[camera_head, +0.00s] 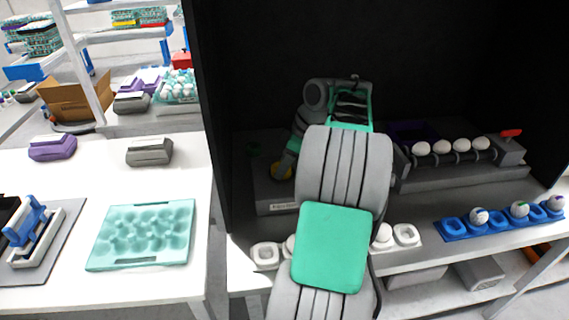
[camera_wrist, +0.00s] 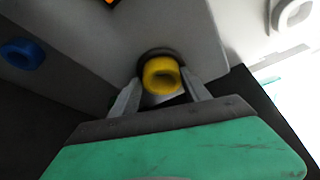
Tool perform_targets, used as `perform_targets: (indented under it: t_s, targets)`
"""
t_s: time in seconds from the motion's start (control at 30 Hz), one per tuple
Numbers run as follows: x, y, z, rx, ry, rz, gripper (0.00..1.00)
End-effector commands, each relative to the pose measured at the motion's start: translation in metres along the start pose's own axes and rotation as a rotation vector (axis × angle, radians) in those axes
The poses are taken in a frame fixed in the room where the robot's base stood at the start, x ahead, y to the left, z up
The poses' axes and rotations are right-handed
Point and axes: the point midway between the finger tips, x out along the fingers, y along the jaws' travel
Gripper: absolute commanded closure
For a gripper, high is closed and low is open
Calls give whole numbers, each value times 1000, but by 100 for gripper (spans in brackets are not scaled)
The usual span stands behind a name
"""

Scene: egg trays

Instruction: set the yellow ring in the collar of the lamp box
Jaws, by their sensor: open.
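The yellow ring (camera_wrist: 162,75) is in the middle of the wrist view, at a dark round collar (camera_wrist: 150,55) on the grey lamp box (camera_wrist: 95,45). How deep it sits in the collar cannot be told. My gripper (camera_wrist: 160,90) is open, with one finger on each side of the ring; whether the fingers touch it is unclear.
A blue ring (camera_wrist: 22,53) is on the left in the wrist view. In the head view, a roller stand with several eggs (camera_head: 455,158) is on the right, and blue cups (camera_head: 455,228) line the front edge. A teal egg tray (camera_head: 143,235) lies on the left table. Dark walls enclose the workspace.

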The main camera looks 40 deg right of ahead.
Motion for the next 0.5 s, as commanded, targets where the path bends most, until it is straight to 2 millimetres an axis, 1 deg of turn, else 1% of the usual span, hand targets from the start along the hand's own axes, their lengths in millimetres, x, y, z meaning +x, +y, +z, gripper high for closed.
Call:
perform_targets:
  t_s: [0.03,0.07,0.17,0.23,0.27,0.37,0.4,0.5]
  targets:
    - [16,-9,9,13,-8,-40,30]
    - [16,-9,8,13,-8,-40,30]
    - [9,-8,6,12,-8,-39,30]
    - [-2,-8,1,12,-8,-39,30]
    - [-6,-7,2,12,-8,-38,30]
    - [-34,-5,1,11,-6,-31,30]
    - [-48,-4,0,11,-6,-30,30]
    - [-78,-3,-1,10,-5,-26,30]
